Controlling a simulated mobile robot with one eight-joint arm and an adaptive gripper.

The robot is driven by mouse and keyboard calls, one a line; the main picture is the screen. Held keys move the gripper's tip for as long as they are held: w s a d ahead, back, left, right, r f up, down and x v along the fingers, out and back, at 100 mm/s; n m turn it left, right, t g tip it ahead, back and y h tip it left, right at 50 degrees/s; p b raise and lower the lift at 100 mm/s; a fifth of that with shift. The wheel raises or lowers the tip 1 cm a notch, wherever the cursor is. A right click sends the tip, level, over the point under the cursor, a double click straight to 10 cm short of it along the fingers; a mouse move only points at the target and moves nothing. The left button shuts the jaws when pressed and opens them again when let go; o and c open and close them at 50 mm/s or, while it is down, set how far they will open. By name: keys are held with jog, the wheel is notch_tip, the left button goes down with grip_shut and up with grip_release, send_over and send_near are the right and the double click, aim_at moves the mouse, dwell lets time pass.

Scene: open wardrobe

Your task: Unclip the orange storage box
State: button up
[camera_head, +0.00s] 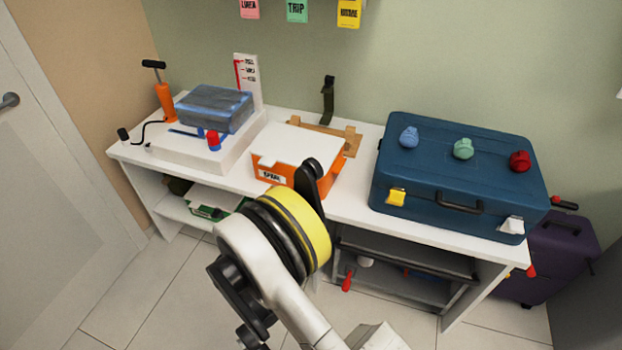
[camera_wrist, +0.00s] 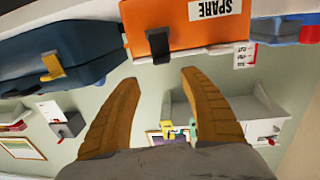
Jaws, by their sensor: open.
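The orange storage box (camera_head: 267,168) stands on the white bench, with a white lid (camera_head: 297,144) and a label reading SPARE. My arm hides part of its front in the head view. In the wrist view, which is upside down, the orange box (camera_wrist: 188,30) is at the top with a black clip (camera_wrist: 161,48) on its front, beside the label. The clip lies flat against the front as far as I can see. My gripper (camera_wrist: 159,77) is open and empty, its two brown fingers spread on either side of the clip in the picture, apparently short of it.
A blue suitcase (camera_head: 450,180) with a yellow latch and a white latch stands right of the box. A blue-grey packed bundle (camera_head: 215,108) on a white base and an orange pump (camera_head: 165,100) stand left. The white bench (camera_head: 350,208) has a bare strip between box and suitcase.

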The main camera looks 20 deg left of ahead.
aim_at(297, 178)
jog(key=w+b, duration=0.1)
jog(key=w, duration=0.2)
jog(key=w+d+b, duration=0.1)
jog(key=w, duration=0.2)
jog(key=w+b, duration=0.1)
jog(key=w, duration=0.3)
jog(key=shift+d+f, duration=0.15)
jog(key=shift+f, duration=0.2)
grip_shut()
